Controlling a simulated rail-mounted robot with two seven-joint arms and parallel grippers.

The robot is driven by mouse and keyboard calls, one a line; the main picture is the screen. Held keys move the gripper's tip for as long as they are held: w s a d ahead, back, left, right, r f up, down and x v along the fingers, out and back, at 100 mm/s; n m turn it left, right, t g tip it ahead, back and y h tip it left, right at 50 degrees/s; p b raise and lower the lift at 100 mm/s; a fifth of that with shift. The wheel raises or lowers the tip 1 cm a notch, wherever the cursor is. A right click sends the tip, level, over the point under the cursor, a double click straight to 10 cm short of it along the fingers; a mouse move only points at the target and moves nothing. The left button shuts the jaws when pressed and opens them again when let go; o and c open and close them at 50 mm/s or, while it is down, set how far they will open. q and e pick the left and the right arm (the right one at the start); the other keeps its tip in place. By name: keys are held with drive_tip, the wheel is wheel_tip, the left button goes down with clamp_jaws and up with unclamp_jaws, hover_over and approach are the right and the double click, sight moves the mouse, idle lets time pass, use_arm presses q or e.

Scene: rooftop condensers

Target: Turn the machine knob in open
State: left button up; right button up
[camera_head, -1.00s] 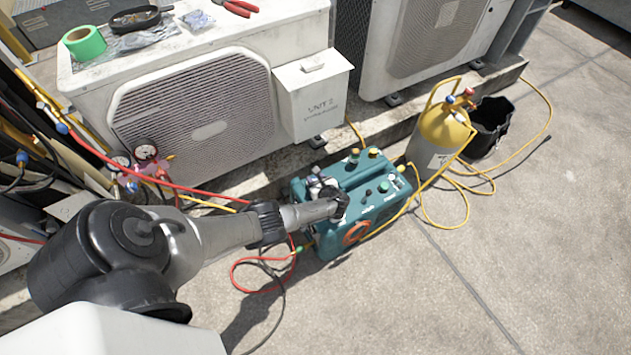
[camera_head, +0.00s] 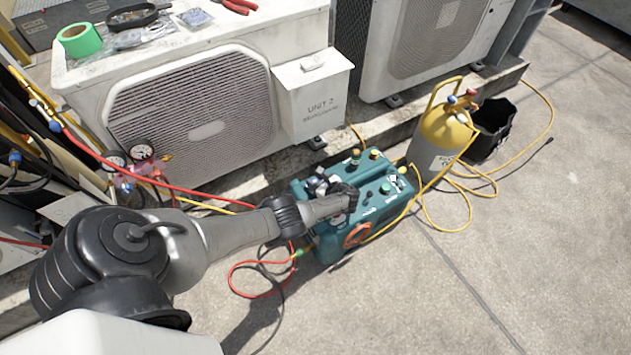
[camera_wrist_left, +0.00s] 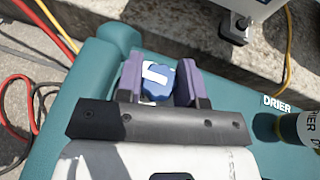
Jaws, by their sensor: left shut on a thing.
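The machine is a teal unit (camera_head: 378,215) on the ground, with several knobs on its top. My left arm reaches over it from the left in the head view. My left gripper (camera_head: 318,186) is at the machine's left top end, its fingers small and partly hidden there. In the left wrist view, its two purple fingers (camera_wrist_left: 159,80) stand either side of a blue knob (camera_wrist_left: 157,76) with a white mark and are shut on it. My right gripper is not in view.
A yellow-topped cylinder (camera_head: 441,135) stands right of the machine, before a black bucket (camera_head: 490,125). Red hose (camera_head: 235,275) and yellow hoses (camera_head: 466,205) lie on the ground. Condenser units (camera_head: 195,110) stand behind on a ledge. The paving at lower right is clear.

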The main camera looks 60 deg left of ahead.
use_arm(q)
drive_tip(key=o, duration=0.9)
drive_tip(key=shift+w+d+r+p, duration=0.15)
drive_tip(key=shift+d+r+p, duration=0.15)
drive_tip(key=shift+d+p, duration=0.1)
drive_tip(key=p+v, duration=0.4)
drive_tip(key=v, duration=0.7)
drive_tip(key=shift+d, duration=0.2)
drive_tip(key=shift+v, duration=0.75)
